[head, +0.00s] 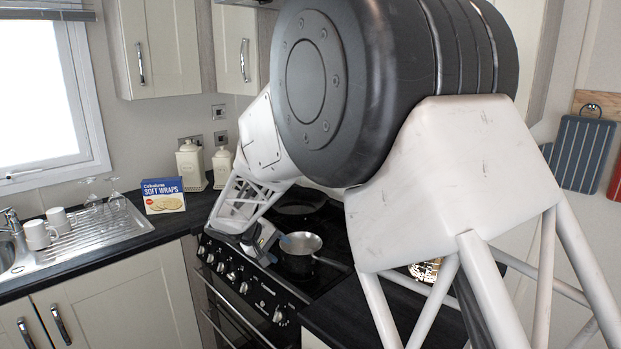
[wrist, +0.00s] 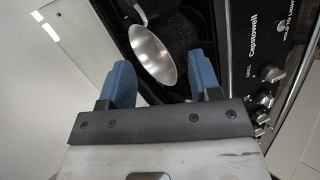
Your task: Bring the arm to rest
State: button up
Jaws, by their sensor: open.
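My arm reaches across the head view from the right, over the stove. My gripper (wrist: 160,60) shows in the wrist view with its two blue fingers spread apart and nothing clasped between them. In the head view my gripper (head: 264,238) is low at the stove's front left, partly hidden by my arm. A small steel pan (head: 300,243) sits on the hob just right of it. In the wrist view the pan (wrist: 153,52) lies beyond and between the fingertips; I cannot tell how far below.
The black stove (head: 240,277) has knobs along its front. A darker pan (head: 299,203) is at the back. A Soft Wraps box (head: 163,196), jars (head: 190,165), a sink drainer with mugs (head: 39,235) and glasses (head: 116,200) are left. Wall cabinets (head: 160,50) hang above.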

jog(key=s+d+r+m+g+y, duration=0.2)
jog(key=s+d+r, duration=0.3)
jog(key=s+d, duration=0.45)
jog(key=s+d+r+m+g+y, duration=0.1)
jog(key=s+d+r, duration=0.4)
jog(key=s+d, duration=0.45)
jog(key=s+d+m+y, duration=0.1)
jog(key=s+d, duration=0.3)
jog(key=s, duration=0.9)
jog(key=s+d+m+y, duration=0.2)
jog(key=s+d+y, duration=0.2)
jog(key=s, duration=0.8)
jog(key=shift+s+d+f+t, duration=0.3)
jog(key=shift+s+d+t, duration=0.1)
